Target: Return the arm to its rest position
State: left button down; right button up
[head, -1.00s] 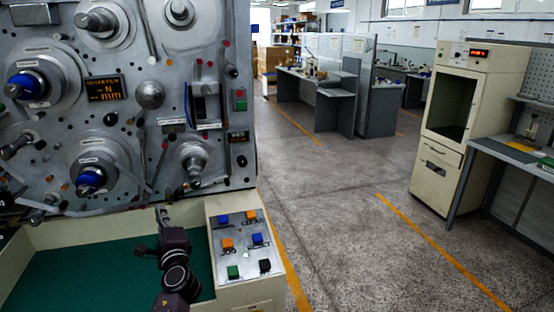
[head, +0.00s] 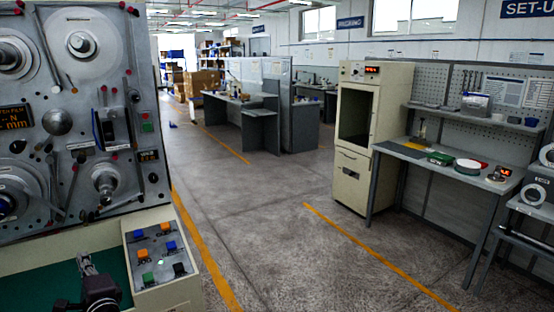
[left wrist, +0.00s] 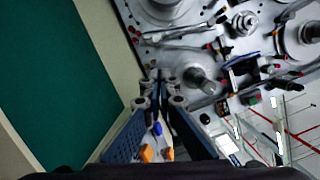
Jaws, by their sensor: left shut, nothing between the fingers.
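My left gripper (head: 85,262) shows at the lower left of the head view, over the green bed and just left of the button panel (head: 158,255). Its fingers are together with nothing between them. In the left wrist view the shut fingers (left wrist: 159,80) point up toward the face of the winding machine (left wrist: 170,50), and no contact with it shows. The machine (head: 75,135) fills the left of the head view, with metal spindles, knobs and a lit display. My right gripper is not in view.
The green bed (head: 40,290) lies below the machine face, with a pale rim. Grey floor (head: 270,220) with orange lines is clear to the right. A beige cabinet (head: 355,190) and a workbench (head: 455,165) with several items stand beyond it.

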pick_arm(q)
jog(key=s+d+f+n+g+h, duration=0.35)
jog(key=s+d+f, duration=0.25)
jog(key=s+f, duration=0.3)
jog(key=s+d+f+n+g+h, duration=0.25)
jog(key=s+d+f+n, duration=0.3)
jog(key=s+f, duration=0.4)
jog(key=s+d+f+n+g+h, duration=0.1)
jog(key=s+d+f+g+h, duration=0.2)
jog(key=s+d, duration=0.65)
jog(key=s+d+f+n+g+h, duration=0.15)
jog(key=s+d+h, duration=0.25)
jog(key=s+d, duration=0.5)
jog(key=s+a+f+b, duration=0.1)
jog(key=s+f, duration=0.2)
jog(key=f, duration=2.6)
jog(key=s+a+f+g+b, duration=0.1)
jog(key=s+a+f+g, duration=0.1)
jog(key=s+f, duration=1.4)
jog(key=shift+s+a+m, duration=0.35)
jog(key=shift+a+m, duration=0.1)
jog(key=shift+a, duration=0.05)
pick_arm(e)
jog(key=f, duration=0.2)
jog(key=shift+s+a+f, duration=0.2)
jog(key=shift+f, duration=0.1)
